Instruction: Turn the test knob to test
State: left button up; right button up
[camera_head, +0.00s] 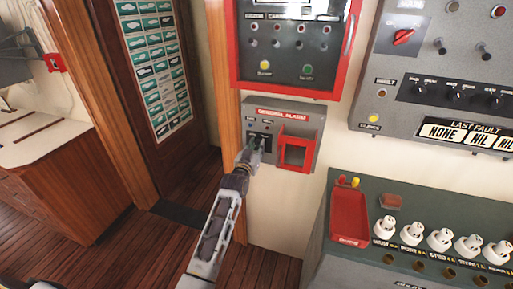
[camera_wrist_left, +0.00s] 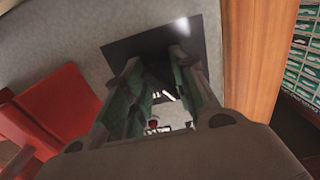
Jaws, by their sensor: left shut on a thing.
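The grey general alarm box (camera_head: 258,110) is on the cream wall below a red-framed panel, with a dark switch plate at its left and a red square frame at its right. My left gripper (camera_head: 256,143) reaches up to the dark plate and is shut on the test knob, which its fingers mostly hide. In the left wrist view the fingers of my left gripper (camera_wrist_left: 157,78) stand in front of the dark plate (camera_wrist_left: 200,30). White lettering and a small red spot show between them; I cannot read which way the knob points. My right gripper is not in view.
The red frame (camera_head: 296,153) juts out just right of my left gripper. A green console (camera_head: 345,255) with a red tray (camera_head: 349,215) and several white knobs stands lower right. A wooden door post (camera_head: 217,60) is at the left.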

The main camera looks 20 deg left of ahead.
pick_arm(q)
jog(key=shift+m, duration=0.3)
jog(key=shift+m+p, duration=0.95)
jog(key=shift+m, duration=0.25)
jog(key=m+p, duration=0.1)
jog(key=m, duration=0.1)
jog(key=shift+m, duration=0.3)
jog(key=m, duration=0.3)
jog(key=shift+m+p, duration=0.35)
jog(key=shift+m, duration=0.05)
jog(key=m, duration=0.4)
jog(key=shift+a, duration=0.1)
jog(key=shift+o, duration=0.3)
jog(key=shift+m, duration=0.3)
jog(key=o, duration=1)
